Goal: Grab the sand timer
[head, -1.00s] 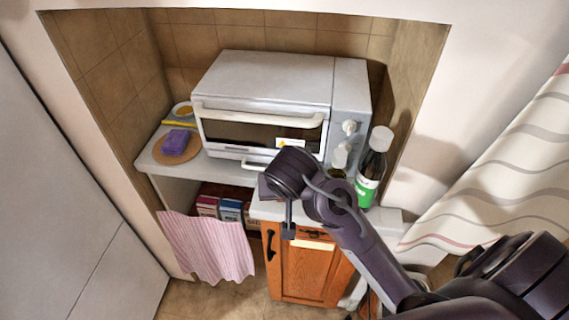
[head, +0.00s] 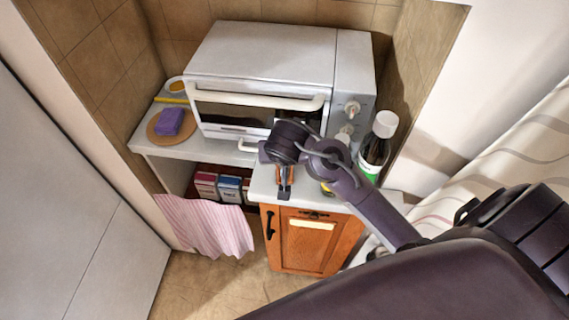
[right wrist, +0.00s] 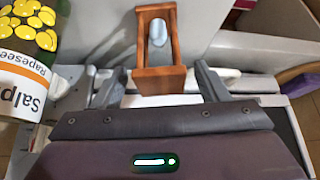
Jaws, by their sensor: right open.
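The sand timer, a reddish-brown wooden frame around a pale glass bulb, stands upright in the right wrist view (right wrist: 159,78). In the head view only slivers of its wood (head: 291,175) show beside my right gripper (head: 285,188), on the white counter top. In the right wrist view my right gripper (right wrist: 158,72) is open, with one finger on each side of the timer's near end and a gap on each side. Most of the timer is hidden by my right arm in the head view. My left gripper is not in view.
A white toaster oven (head: 262,60) stands behind. A dark bottle with a white cap (head: 375,150) is close to the right; a bottle of yellow capsules (right wrist: 28,60) is beside the gripper. A purple sponge (head: 170,121) lies on the left shelf above a pink striped cloth (head: 205,222).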

